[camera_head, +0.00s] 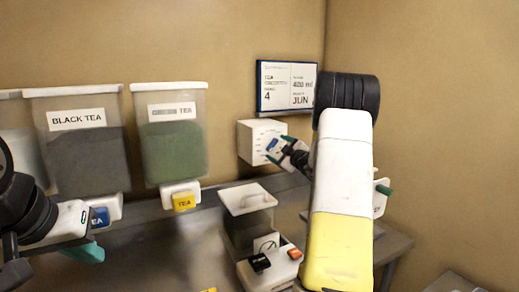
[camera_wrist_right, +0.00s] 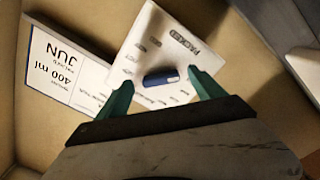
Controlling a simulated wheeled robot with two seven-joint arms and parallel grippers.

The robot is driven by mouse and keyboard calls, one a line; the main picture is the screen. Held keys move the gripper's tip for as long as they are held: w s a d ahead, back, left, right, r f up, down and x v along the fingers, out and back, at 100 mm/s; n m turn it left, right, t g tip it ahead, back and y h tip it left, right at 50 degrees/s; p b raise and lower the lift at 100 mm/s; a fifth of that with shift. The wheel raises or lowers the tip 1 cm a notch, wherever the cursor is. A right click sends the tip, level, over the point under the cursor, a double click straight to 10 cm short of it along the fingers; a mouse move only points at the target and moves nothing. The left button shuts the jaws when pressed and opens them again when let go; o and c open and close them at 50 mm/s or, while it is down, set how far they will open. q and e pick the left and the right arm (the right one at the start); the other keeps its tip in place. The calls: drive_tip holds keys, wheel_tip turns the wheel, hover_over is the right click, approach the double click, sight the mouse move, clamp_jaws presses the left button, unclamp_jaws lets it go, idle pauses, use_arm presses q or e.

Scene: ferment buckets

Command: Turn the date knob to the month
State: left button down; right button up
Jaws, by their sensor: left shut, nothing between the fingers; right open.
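The date knob is a blue bar with a pale end (camera_wrist_right: 161,78) on a white box marked "PACKED" (camera_wrist_right: 150,40). In the head view the box (camera_head: 247,144) is on the back wall, and the knob (camera_head: 273,145) shows on its face. My right gripper (camera_head: 281,149) is open in front of the box. In the right wrist view its green fingertips (camera_wrist_right: 160,82) lie on either side of the knob; contact cannot be told. The wall card (camera_head: 301,88) reads "JUN", also seen upside down in the wrist view (camera_wrist_right: 65,65). My left gripper (camera_head: 92,251) is shut and empty at lower left.
A lidded container on a scale-like base (camera_head: 270,271) stands on the counter below the box. My right arm covers part of the right side.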

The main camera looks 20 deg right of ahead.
drive_tip(key=shift+w+a, duration=0.1)
drive_tip(key=shift+w, duration=0.4)
drive_tip(key=c, duration=1.4)
drive_tip(key=shift+o, duration=0.2)
